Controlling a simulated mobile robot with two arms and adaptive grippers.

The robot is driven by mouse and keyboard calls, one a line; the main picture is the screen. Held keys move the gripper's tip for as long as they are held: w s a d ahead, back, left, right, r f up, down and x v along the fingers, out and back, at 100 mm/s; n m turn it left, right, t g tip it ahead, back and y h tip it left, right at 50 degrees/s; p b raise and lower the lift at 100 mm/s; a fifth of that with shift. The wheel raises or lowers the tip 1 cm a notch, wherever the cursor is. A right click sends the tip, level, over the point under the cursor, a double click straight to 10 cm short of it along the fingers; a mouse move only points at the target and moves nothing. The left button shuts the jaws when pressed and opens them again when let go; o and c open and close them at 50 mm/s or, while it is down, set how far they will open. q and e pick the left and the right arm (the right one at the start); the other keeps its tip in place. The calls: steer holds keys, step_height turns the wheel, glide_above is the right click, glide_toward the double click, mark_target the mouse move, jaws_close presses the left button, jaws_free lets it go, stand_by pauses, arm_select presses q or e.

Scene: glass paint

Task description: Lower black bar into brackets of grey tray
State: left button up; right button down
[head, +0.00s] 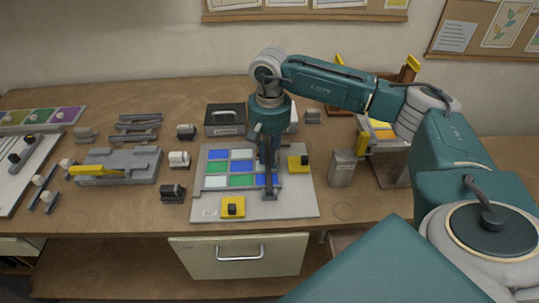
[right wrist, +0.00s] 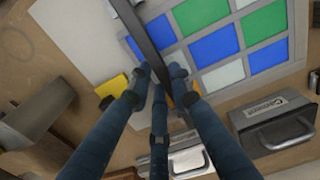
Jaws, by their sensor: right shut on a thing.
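The grey tray (head: 285,208) lies on the workbench and bears a grid of blue, green and white panes (head: 217,168). The grid also shows in the right wrist view (right wrist: 222,46). My right gripper (head: 268,152) points down over the right part of the grid. It is shut on the black bar (right wrist: 140,35), which crosses the view from the top towards the fingertips. In the head view the bar (head: 269,190) stretches towards the tray's near edge. I cannot tell whether it touches the tray, and the brackets cannot be made out clearly. My left gripper is not in view.
Yellow blocks with black knobs (head: 233,206) (head: 298,163) sit on the tray. A grey metal container (head: 342,168) stands to its right. A grey fixture with a yellow lever (head: 118,166) and small clamps (head: 173,192) stand to its left. A black-topped case (head: 225,119) is behind.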

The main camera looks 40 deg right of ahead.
steer(key=shift+f+b, duration=0.6)
steer(key=shift+f, duration=0.15)
steer(key=c, duration=1.5)
jaws_free()
steer(key=shift+r, duration=0.1)
steer(key=shift+r+p, duration=1.95)
steer(key=shift+r, duration=1.45)
